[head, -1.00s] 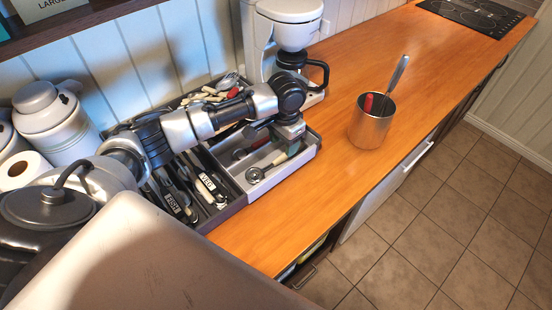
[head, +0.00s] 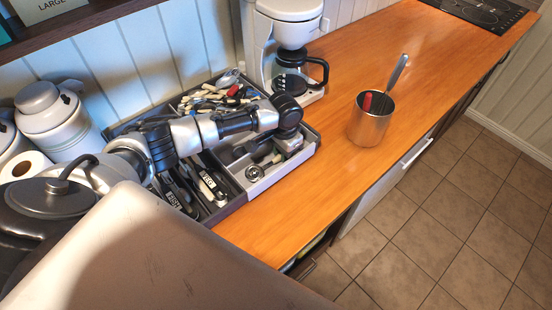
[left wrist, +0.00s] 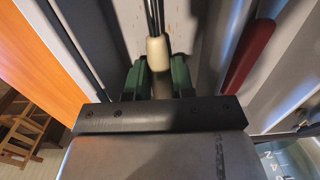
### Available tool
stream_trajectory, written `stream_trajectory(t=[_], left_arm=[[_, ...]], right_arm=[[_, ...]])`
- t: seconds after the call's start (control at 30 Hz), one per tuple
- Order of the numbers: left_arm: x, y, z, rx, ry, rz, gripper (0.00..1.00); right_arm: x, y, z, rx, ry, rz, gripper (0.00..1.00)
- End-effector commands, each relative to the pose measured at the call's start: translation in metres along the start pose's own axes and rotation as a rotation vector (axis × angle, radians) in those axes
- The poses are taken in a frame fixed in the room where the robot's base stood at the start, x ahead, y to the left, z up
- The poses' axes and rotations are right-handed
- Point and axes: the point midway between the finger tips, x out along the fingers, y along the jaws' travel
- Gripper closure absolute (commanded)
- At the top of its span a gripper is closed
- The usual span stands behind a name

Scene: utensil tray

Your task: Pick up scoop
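The scoop (head: 254,173) lies in the grey utensil tray (head: 268,184) in the head view, its round metal bowl toward the front left. Its handle runs right and back, under my left gripper (head: 288,143). In the left wrist view, a cream handle (left wrist: 157,52) with thin dark shafts beyond it lies between the green fingers of my left gripper (left wrist: 159,78). It looks like the scoop's handle. The fingers are close together with the handle between them, apparently touching both sides. The scoop's bowl is out of the left wrist view. My right gripper is not in view.
A red handle (left wrist: 250,52) lies beside the held handle. Neighbouring compartments hold black-handled cutlery (head: 208,184) and other utensils. A coffee maker (head: 290,30) stands behind the tray. A metal canister (head: 369,124) with utensils stands to the right. The wooden counter (head: 330,170) between is clear.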

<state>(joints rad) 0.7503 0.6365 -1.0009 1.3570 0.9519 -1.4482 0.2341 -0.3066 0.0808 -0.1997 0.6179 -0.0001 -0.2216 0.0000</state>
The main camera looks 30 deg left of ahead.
Motion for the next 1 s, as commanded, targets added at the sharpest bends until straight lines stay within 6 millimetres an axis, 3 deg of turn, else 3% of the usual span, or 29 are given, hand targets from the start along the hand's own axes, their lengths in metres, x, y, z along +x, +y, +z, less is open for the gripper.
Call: stream_trajectory(t=[0.07,0.43,0.67,1.0], left_arm=[[0.0,0.0,0.0,0.0,0.0,0.0,1.0],[-0.006,0.0,-0.001,0.001,0.003,0.001,1.0],[-0.036,-0.001,-0.001,0.0,0.006,0.0,1.0],[-0.076,0.035,-0.055,0.001,0.006,0.003,1.0]], right_arm=[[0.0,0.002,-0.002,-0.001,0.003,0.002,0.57],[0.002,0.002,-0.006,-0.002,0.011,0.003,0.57],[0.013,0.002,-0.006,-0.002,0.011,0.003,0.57],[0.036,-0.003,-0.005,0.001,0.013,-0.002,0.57]])
